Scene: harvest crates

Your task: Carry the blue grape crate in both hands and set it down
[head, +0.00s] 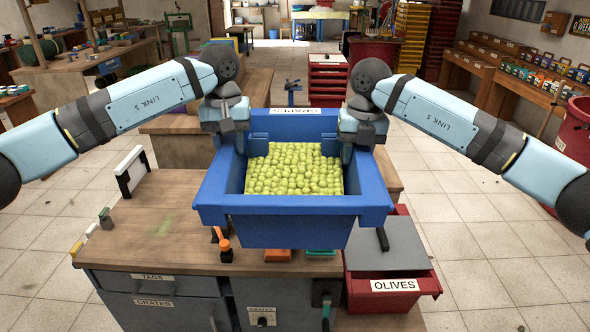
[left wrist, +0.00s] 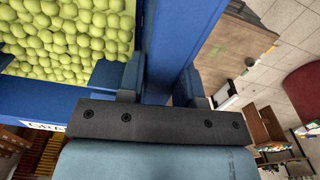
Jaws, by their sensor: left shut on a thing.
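The blue grape crate (head: 290,204), full of green grapes, is level in the middle of the head view, seemingly raised above the wooden bench. My left gripper (head: 228,140) is shut on its left side wall. In the left wrist view, the blue crate wall (left wrist: 158,50) runs between the fingers of my left gripper (left wrist: 162,85), with the grapes on one side. My right gripper (head: 352,146) is at the crate's right side wall, with its fingers around the rim. The crate hides the bench top behind it.
The wooden bench (head: 150,230) has free room at left, near a white-and-black frame (head: 131,171) and small tools. A red olives bin (head: 395,285) with a grey lid stands at right. Orange and green items (head: 278,255) lie below the crate.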

